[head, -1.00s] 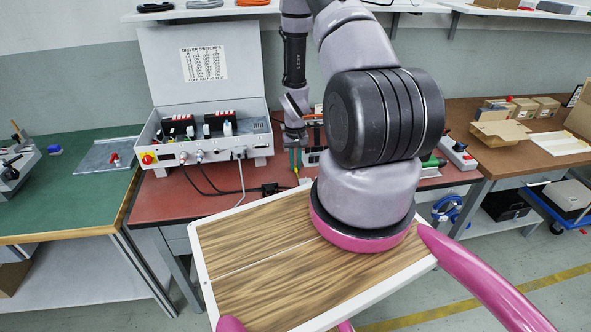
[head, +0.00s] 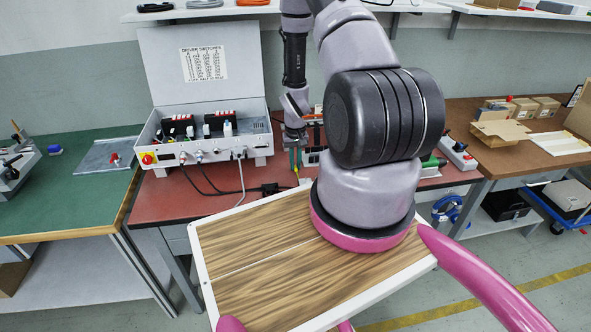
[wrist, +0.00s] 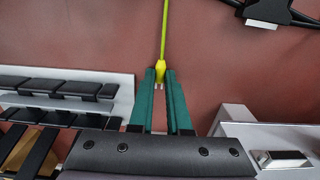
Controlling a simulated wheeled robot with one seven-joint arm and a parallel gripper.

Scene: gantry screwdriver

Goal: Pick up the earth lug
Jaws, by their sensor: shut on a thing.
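My gripper (wrist: 161,80) has green fingers and is shut on the earth lug (wrist: 160,73). The lug shows in the wrist view as a small yellow-green end with a wire (wrist: 164,30) of the same colour running up from it, over the red table top. The fingertips sit on both sides of the lug, and its metal tip is mostly hidden between them. In the head view, my gripper (head: 295,158) points down at the red table behind the wooden tray top, and the lug is too small to make out clearly.
An open grey control box (head: 205,140) stands to the left of my gripper with cables running from it. In the wrist view a rack with black parts (wrist: 60,92) lies left and a light-grey block (wrist: 262,140) lies right, both close by. Red table top (wrist: 215,50) is bare around the wire.

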